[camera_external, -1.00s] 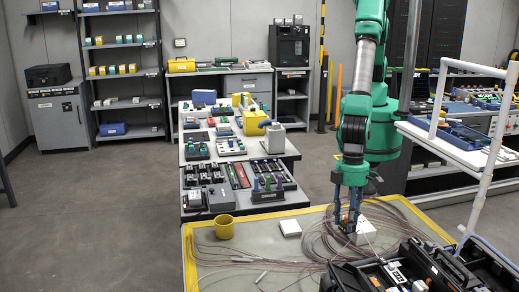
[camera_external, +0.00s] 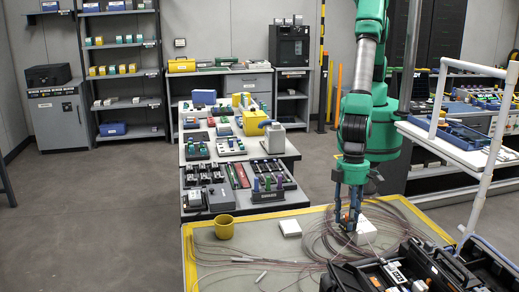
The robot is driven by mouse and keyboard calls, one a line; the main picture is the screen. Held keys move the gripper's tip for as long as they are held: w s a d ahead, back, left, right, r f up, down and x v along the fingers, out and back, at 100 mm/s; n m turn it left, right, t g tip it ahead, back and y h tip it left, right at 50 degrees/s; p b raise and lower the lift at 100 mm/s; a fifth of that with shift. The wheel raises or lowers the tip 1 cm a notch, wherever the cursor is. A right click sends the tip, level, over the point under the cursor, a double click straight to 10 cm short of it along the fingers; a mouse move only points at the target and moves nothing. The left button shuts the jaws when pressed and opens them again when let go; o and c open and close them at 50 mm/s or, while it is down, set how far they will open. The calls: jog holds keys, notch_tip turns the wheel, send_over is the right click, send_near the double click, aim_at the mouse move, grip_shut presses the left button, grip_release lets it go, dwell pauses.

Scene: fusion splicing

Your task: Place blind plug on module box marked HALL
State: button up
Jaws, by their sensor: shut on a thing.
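My gripper (camera_external: 348,222) points straight down over the yellow-edged work table (camera_external: 208,257), with its blue fingers low over coiled fibres. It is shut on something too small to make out. A white box (camera_external: 367,231) stands just right of the fingertips, partly behind them. I cannot tell whether the gripper touches it. Another, flat white box (camera_external: 290,228) lies to the left on the table. No HALL marking can be read on either box, and I cannot make out the blind plug itself.
Loose reddish fibres (camera_external: 315,250) spread around the gripper. A yellow cup (camera_external: 224,227) stands at the table's left. Open black cases (camera_external: 450,270) crowd the front right. A stepped bench (camera_external: 225,205) with modules and plugs stands behind. A white rail (camera_external: 492,165) rises at the right.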

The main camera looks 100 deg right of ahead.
jog(key=shift+s+d+r, duration=0.45)
jog(key=shift+s+d, duration=0.25)
jog(key=shift+s, duration=0.1)
jog(key=s+d+r+m+p, duration=0.2)
jog(key=s+d+r+p, duration=0.1)
jog(key=s+d, duration=0.9)
jog(key=shift+s+d+r, duration=0.35)
jog(key=shift+d+r, duration=0.3)
jog(key=shift+d, duration=0.4)
jog(key=shift+w+a, duration=0.1)
send_over(360, 223)
jog(key=shift+d+f, duration=0.3)
jog(key=shift+f, duration=0.45)
jog(key=shift+f+p, duration=0.35)
jog(key=shift+f, duration=1.4)
jog(key=shift+f, duration=0.1)
jog(key=shift+c, duration=0.2)
